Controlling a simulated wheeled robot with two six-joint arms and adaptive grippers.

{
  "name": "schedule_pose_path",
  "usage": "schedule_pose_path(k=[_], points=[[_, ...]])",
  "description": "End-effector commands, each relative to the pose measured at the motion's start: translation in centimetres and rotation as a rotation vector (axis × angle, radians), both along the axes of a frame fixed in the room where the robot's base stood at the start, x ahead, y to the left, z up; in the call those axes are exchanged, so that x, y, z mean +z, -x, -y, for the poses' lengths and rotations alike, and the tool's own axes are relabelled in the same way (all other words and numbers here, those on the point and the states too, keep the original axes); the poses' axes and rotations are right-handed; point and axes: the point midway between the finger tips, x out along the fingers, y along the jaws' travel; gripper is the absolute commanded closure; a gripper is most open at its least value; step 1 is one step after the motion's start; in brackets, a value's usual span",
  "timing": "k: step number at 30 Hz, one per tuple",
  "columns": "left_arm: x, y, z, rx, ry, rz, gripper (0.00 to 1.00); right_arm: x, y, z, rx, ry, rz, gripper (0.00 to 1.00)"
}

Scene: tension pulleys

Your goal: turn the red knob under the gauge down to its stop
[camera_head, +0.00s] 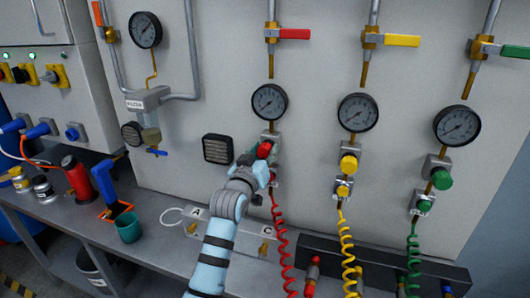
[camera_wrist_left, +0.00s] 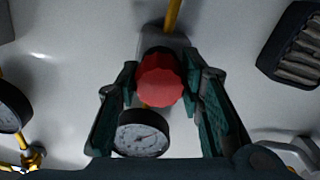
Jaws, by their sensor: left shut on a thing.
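The red knob (camera_head: 264,149) sits under the left one of the three lower gauges on the wall panel. My left gripper (camera_head: 256,158) reaches up to it from below and hides part of its fitting. In the left wrist view the red knob (camera_wrist_left: 160,80) lies between the two dark green fingers (camera_wrist_left: 161,82), which are shut on its sides. The gauge (camera_head: 269,101) above the knob has a white dial; the same gauge (camera_wrist_left: 142,134) shows beyond the knob in the left wrist view. Its needle is too small to read surely. My right gripper is in neither view.
A yellow knob (camera_head: 348,164) and a green knob (camera_head: 441,180) sit under gauges to the right. A red coiled hose (camera_head: 281,238) hangs below the red knob. A dark vent (camera_head: 217,149) is left of the gripper. A grey bench (camera_head: 160,248) runs below.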

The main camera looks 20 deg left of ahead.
Motion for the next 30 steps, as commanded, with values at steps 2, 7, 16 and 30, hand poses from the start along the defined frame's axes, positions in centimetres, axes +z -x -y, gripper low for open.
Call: schedule_pose_path(k=[2, 7, 16, 30], points=[[0.1, 0.0, 0.0, -0.001, 0.019, -0.003, 0.93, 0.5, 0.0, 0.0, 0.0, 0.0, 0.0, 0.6], [0.3, 0.0, 0.0, 0.0, 0.101, -0.01, 0.93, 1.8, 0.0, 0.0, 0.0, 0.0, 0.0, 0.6], [0.4, 0.0, 0.0, 0.0, 0.33, -0.026, 0.93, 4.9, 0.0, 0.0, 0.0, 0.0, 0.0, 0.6], [0.2, 0.0, 0.0, 0.001, 0.634, -0.044, 0.93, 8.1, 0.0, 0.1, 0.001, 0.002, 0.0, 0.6]])
